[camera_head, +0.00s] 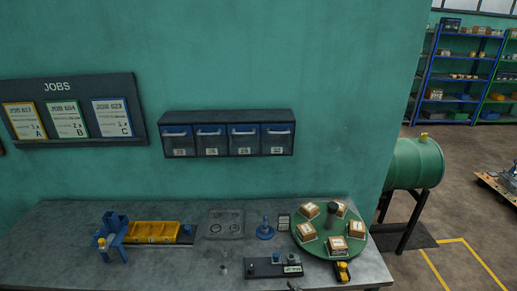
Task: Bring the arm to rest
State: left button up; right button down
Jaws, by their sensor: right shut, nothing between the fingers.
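Only the tip of my right gripper (294,287) shows, small and dark, at the bottom edge of the head view. It is just in front of a dark block with small fittings (262,269) on the grey workbench (60,245). The fingers are shut with nothing seen between them. The rest of my right arm is below the picture. My left gripper and arm are not in view.
A round green turntable (326,246) carrying several boxes stands at the bench's right. A yellow bin (154,232) and blue fixture (113,232) stand at left. A blue-drawer rack (227,133) hangs on the wall. The bench's left end is clear.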

jog(key=s+d+f+m+g+h, duration=0.2)
jog(key=s+m+g, duration=0.3)
jog(key=s, duration=0.7)
jog(key=s+d+f+m+g+h, duration=0.1)
jog(key=s+d+m+g+h, duration=0.15)
jog(key=s+m, duration=0.75)
jog(key=s+d+f+m+g+h, duration=0.25)
jog(key=s+m+g, duration=0.2)
jog(key=s, duration=0.95)
notch_tip(320, 180, down, 25)
jog(key=s+a+g+b, duration=0.1)
jog(key=a+g, duration=0.1)
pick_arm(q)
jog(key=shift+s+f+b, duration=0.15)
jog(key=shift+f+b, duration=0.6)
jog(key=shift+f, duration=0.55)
pick_arm(e)
jog(key=s+d+f, duration=0.2)
jog(key=s+f, duration=0.7)
jog(key=s+d+f, duration=0.2)
jog(key=s+f, duration=0.7)
jog(key=f, duration=0.1)
jog(key=shift+s+f+n+g, duration=0.2)
jog(key=shift+n+g, duration=0.2)
jog(key=shift+n, duration=0.05)
